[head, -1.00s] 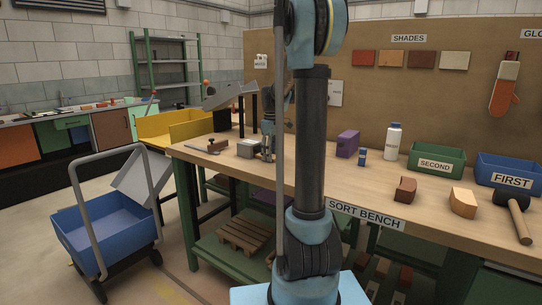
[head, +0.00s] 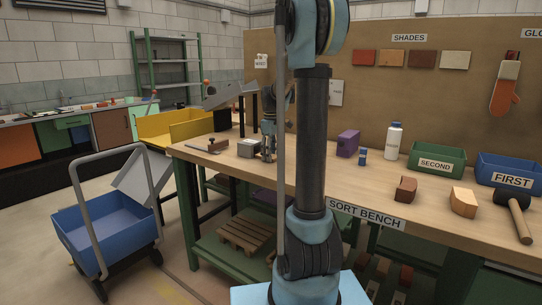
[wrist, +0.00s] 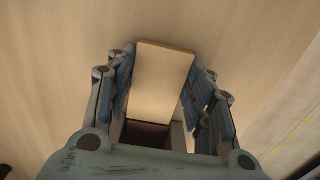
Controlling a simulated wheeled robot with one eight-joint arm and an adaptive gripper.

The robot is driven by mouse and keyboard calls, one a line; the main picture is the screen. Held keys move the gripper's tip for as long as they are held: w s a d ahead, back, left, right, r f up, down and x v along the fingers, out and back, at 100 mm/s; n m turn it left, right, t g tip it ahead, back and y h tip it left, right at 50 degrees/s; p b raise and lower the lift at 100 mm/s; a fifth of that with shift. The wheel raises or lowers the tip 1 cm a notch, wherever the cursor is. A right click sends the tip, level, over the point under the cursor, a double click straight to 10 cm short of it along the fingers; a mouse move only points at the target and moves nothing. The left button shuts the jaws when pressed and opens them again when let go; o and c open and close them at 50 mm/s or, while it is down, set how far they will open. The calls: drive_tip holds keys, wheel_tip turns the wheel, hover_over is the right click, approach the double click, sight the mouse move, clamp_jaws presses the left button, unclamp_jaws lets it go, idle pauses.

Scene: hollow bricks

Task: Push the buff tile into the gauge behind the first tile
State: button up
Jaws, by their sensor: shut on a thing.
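The buff tile (wrist: 161,78) is between the blue-padded fingers of my gripper (wrist: 160,92) in the wrist view. My gripper is shut on it. The tile's near end is at a grey-walled gauge (wrist: 178,136) with a dark opening; I cannot tell how far in it is. In the head view my gripper (head: 268,152) is low over the bench, just right of the grey metal gauge (head: 248,146). The tile is too small to make out there. The first tile cannot be made out clearly.
A brown-handled tool (head: 216,145) lies left of the gauge on the sort bench (head: 300,170). A purple block (head: 347,144), a blue can (head: 362,157) and a white bottle (head: 393,141) stand to the right. Further right are bricks, a mallet (head: 515,212) and two bins.

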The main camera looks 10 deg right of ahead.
drive_tip(key=shift+w+a+f, duration=0.1)
drive_tip(key=shift+w+a, duration=1)
drive_tip(key=shift+a, duration=0.1)
idle(0.7)
drive_tip(key=shift+s+f, duration=0.1)
drive_tip(key=shift+f, duration=0.1)
idle(0.6)
drive_tip(key=o, duration=1.1)
drive_tip(key=o, duration=0.6)
